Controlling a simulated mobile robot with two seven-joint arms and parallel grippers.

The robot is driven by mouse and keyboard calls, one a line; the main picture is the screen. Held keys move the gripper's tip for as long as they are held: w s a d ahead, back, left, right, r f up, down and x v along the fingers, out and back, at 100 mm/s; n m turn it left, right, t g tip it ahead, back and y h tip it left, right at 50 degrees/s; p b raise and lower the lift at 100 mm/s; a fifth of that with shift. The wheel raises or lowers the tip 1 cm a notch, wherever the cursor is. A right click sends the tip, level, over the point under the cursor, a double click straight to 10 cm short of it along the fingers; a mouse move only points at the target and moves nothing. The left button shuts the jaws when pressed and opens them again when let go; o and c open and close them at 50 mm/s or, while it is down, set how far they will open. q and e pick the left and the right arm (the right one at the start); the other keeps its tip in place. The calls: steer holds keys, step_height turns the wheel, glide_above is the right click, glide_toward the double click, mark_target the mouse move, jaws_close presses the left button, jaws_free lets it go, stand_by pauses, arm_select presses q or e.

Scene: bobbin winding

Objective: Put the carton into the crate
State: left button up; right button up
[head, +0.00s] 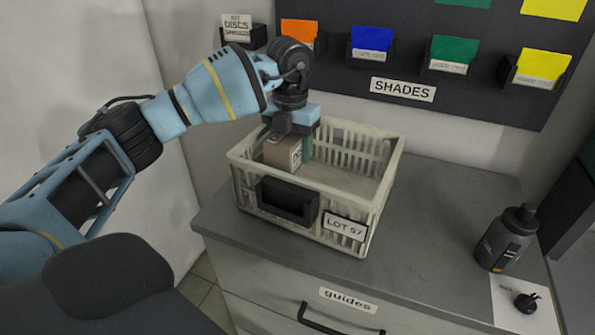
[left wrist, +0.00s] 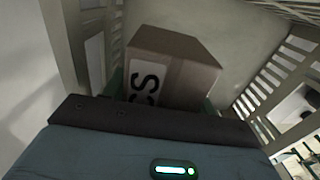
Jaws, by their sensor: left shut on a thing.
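The carton (head: 283,152) is a small brown box with a white printed label. It is inside the pale slatted crate (head: 350,205), near the crate's left side. My left gripper (head: 292,138) reaches down into the crate from above and is shut on the carton. In the left wrist view the carton (left wrist: 172,68) sits between the jaws, with the crate floor (left wrist: 240,50) beyond it. I cannot tell whether the carton's underside touches the crate floor. My right gripper is not in view.
The crate stands on a grey cabinet top (head: 440,220) and has a "LOT 57" tag (head: 345,228). A dark bottle (head: 506,240) stands to the right. A dark shade board (head: 420,60) with coloured card holders is on the wall behind. The counter between crate and bottle is clear.

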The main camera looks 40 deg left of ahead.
arm_select(q)
steer(key=shift+f, duration=2.6)
steer(key=shift+f, duration=0.65)
steer(key=o, duration=1.1)
steer(key=shift+c, duration=0.2)
step_height(320, 180, up, 13)
steer(key=shift+r, duration=0.1)
